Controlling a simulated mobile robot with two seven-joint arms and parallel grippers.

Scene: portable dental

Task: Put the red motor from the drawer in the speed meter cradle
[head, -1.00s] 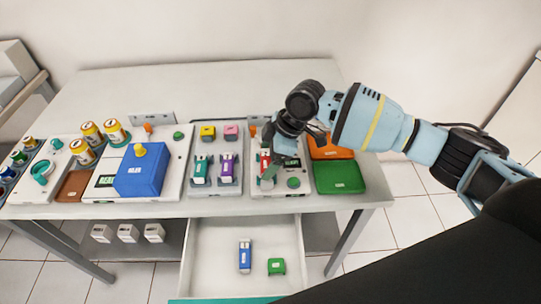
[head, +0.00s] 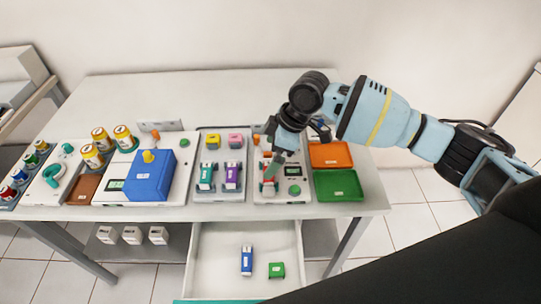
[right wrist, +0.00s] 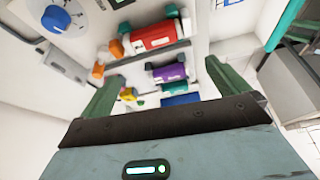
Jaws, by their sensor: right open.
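The red motor (head: 268,188) lies at the left side of the light grey speed meter (head: 295,198), which has a small display and a green button. In the right wrist view the red motor (right wrist: 152,36) lies in the cradle, with orange parts (right wrist: 117,46) at its end. My right gripper (head: 272,167) is open. Its two green fingers are spread and empty in the right wrist view (right wrist: 160,72), with the motor beyond their tips. My left gripper is not in view.
The open drawer (head: 212,262) holds a blue motor (head: 246,260) and a green block (head: 276,270). A teal motor (head: 206,177) and a purple motor (head: 232,176) stand on the neighbouring rack. Green (head: 338,186) and orange (head: 330,154) trays lie at the right.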

